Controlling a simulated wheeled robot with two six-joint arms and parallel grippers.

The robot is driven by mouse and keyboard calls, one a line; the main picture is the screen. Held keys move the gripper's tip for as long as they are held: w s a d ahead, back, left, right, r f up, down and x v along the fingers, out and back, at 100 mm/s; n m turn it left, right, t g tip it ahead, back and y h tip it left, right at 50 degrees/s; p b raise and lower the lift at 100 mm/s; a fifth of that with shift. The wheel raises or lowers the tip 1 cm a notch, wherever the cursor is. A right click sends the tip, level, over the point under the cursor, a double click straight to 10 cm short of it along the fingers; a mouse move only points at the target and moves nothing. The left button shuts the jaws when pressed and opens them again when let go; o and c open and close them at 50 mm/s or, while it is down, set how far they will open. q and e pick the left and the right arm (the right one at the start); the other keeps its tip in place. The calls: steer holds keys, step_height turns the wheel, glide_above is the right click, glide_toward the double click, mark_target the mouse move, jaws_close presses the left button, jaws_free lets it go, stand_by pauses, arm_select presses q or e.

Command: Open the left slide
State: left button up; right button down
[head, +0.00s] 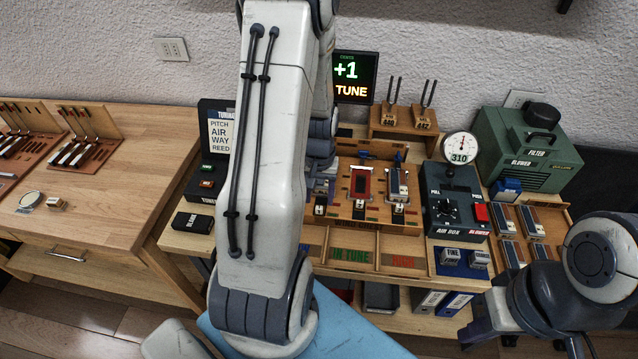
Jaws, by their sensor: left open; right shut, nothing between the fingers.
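A wooden block (385,226) with a row of small slots and slides stands on the middle of the bench. The left slide (320,209) is at the block's left end, with only its front part showing. My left gripper (321,188) points down over it, largely hidden behind my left forearm. It is open; I cannot tell whether its fingers touch the slide. A red-framed slot (360,184) is in the middle and another slide (398,186) is on the right. My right gripper (474,328) is shut and empty, low at the right, away from the block.
A dark air box (455,212) with knob, red button and gauge (460,147) stands right of the block. A green blower (530,145) is behind it. A tuner display (354,78) reads +1. A wooden side table (130,190) with tools is at the left.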

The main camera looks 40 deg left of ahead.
arm_select(q)
step_height(320, 180, up, 6)
stand_by(0.7)
steer(key=s+d+r+m, duration=0.1)
steer(key=d+r+m, duration=0.2)
steer(key=d, duration=0.5)
steer(key=d+r+m, duration=0.3)
steer(key=d, duration=0.5)
steer(key=s+d+r+m+h, duration=0.1)
steer(key=s+d+r+m, duration=0.3)
steer(key=s+d, duration=0.9)
steer(key=s+m, duration=0.1)
steer(key=m, duration=0.2)
steer(key=shift+m, duration=0.4)
